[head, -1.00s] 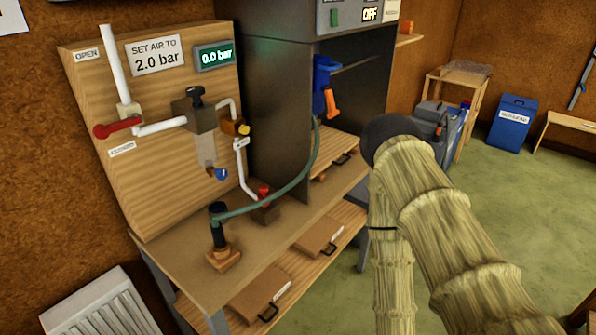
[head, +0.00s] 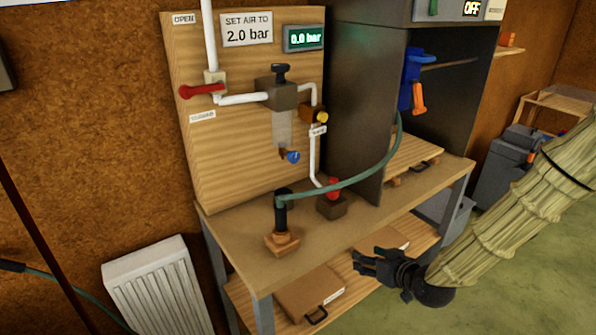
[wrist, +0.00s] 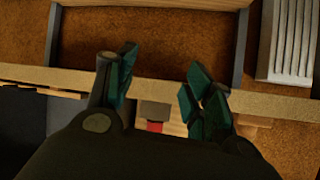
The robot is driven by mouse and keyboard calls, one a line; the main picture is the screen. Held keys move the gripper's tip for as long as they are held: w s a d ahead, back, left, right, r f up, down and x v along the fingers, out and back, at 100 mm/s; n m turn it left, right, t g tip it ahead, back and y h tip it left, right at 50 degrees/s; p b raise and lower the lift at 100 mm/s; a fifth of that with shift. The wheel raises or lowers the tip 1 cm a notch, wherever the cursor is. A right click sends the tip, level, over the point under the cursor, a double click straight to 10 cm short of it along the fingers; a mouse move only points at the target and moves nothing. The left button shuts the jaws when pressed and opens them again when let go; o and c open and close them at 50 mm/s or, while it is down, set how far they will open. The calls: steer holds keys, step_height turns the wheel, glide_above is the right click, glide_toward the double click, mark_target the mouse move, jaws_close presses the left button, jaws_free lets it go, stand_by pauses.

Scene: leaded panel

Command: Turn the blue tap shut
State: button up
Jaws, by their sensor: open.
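The blue tap (head: 292,156) is a small blue knob at the foot of the clear filter bowl (head: 283,130) on the wooden panel (head: 245,160). My gripper (head: 358,262) is in front of the bench at lower right, below and to the right of the tap and well apart from it. In the wrist view my gripper (wrist: 158,88) shows two dark green fingers spread apart with nothing between them. The blue tap cannot be made out in the wrist view.
A red lever (head: 203,90) and a yellow knob (head: 322,117) are on the panel. A green hose (head: 345,184) arches over the bench (head: 235,228) from a black upright handle (head: 281,212). A red-topped block (head: 332,200) stands below the tap. A radiator (head: 160,290) stands at left.

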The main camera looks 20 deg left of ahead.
mark_target(296, 159)
steer(key=w+a+r+y+b, duration=0.1)
steer(key=a+r, duration=0.1)
steer(key=r, duration=0.1)
steer(key=w+a+r+n+t, duration=0.1)
steer(key=w+r, duration=0.1)
steer(key=r, duration=0.1)
steer(key=w+a+r+n+y+b, duration=0.1)
steer(key=a+r, duration=0.1)
steer(key=r, duration=0.2)
steer(key=shift+w+a+t+y+b, duration=0.2)
steer(key=shift+a+t+y+b, duration=0.1)
steer(key=s+a+r+n+y+b, duration=0.2)
steer(key=s+a+r+y+b, duration=0.15)
steer(key=a+r, duration=0.75)
steer(key=shift+y, duration=0.25)
steer(key=w+a, duration=0.2)
steer(key=w+a+r+p, duration=0.1)
steer(key=w+a, duration=0.3)
steer(key=w, duration=0.1)
steer(key=shift+a+r+p, duration=0.3)
steer(key=shift+p, duration=0.1)
steer(key=shift+c, duration=0.3)
steer(key=c, duration=0.9)
